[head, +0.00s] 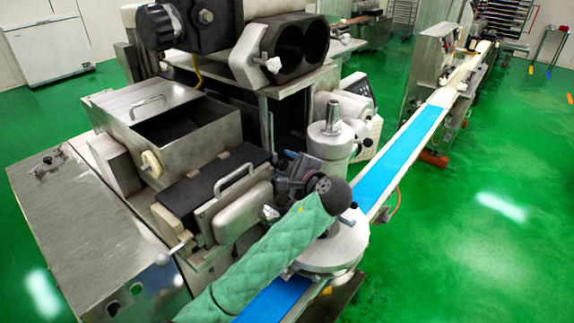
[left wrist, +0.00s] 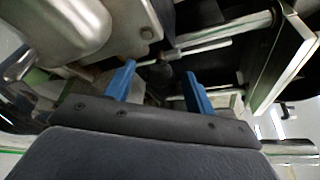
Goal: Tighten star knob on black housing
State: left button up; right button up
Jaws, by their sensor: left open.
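In the head view, a black housing (head: 302,45) with two large round openings sits high on the machine. A pale star knob (head: 273,65) is at its front, by a steel plate. Another small star-shaped knob (head: 205,17) sits on the black box to the left. My left gripper (head: 291,155) is lower than these, in front of the machine, partly hidden by its own wrist. In the left wrist view, its blue fingers (left wrist: 158,86) are spread apart. A dark rounded part lies beyond the gap; I cannot tell what it is. My right gripper is not in view.
A steel column (head: 332,130) stands just right of my left gripper. A lidded steel box with a handle (head: 238,195) is to its left. A blue conveyor belt (head: 400,155) runs to the upper right.

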pick_arm(q)
jog(key=shift+w, duration=0.1)
jog(key=c, duration=1)
jog(key=shift+f, duration=0.1)
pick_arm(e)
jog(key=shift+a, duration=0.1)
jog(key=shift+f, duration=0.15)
